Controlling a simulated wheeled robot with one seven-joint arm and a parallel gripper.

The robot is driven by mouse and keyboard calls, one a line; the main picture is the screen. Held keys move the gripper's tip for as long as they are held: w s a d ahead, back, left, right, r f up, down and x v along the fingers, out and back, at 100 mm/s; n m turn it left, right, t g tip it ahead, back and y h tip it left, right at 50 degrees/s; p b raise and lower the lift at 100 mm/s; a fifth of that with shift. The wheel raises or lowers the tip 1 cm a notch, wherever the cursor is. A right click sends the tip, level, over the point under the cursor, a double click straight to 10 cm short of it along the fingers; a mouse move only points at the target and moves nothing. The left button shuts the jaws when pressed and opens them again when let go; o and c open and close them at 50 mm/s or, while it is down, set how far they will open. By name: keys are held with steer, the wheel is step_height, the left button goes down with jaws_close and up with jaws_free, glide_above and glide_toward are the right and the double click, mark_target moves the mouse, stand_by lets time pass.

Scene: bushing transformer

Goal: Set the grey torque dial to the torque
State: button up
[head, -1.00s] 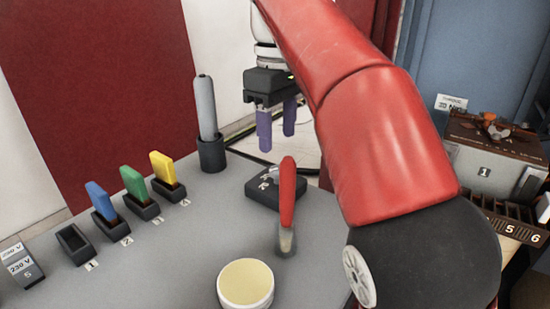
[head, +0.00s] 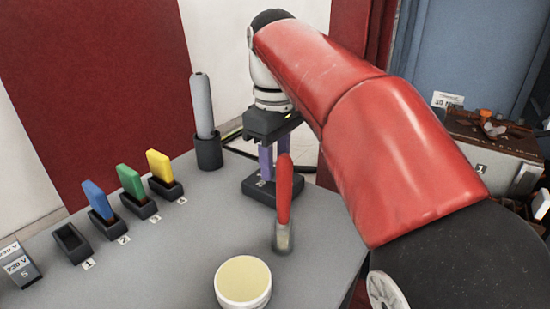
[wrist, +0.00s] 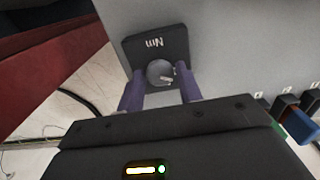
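The grey torque dial (wrist: 160,72) is a round knob with a light pointer mark, on a dark box (wrist: 138,48) lettered "Nm" in the wrist view. In the head view the same box (head: 258,190) stands near the table's back edge, with the dial hidden behind my fingers. My gripper (wrist: 160,82) points down over the box, its two purple fingers apart, one on each side of the dial. I cannot tell whether they touch it. A white torque sign (head: 450,100) hangs at the back right; its number looks like 30 Nm but is small.
A red-handled tool (head: 284,195) stands upright just in front of the box, close to my gripper. A grey cylinder in a dark holder (head: 208,150) stands to the left. Blue, green and yellow pieces (head: 131,182) sit in holders. A round cream-topped pot (head: 243,280) is in front.

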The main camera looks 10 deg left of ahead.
steer(key=c, duration=0.5)
steer(key=shift+c, duration=0.2)
steer(key=shift+m, duration=0.5)
steer(key=m, duration=0.4)
steer(key=shift+m, duration=0.4)
steer(key=m, duration=0.6)
steer(key=o, duration=1)
steer(key=shift+c, duration=0.2)
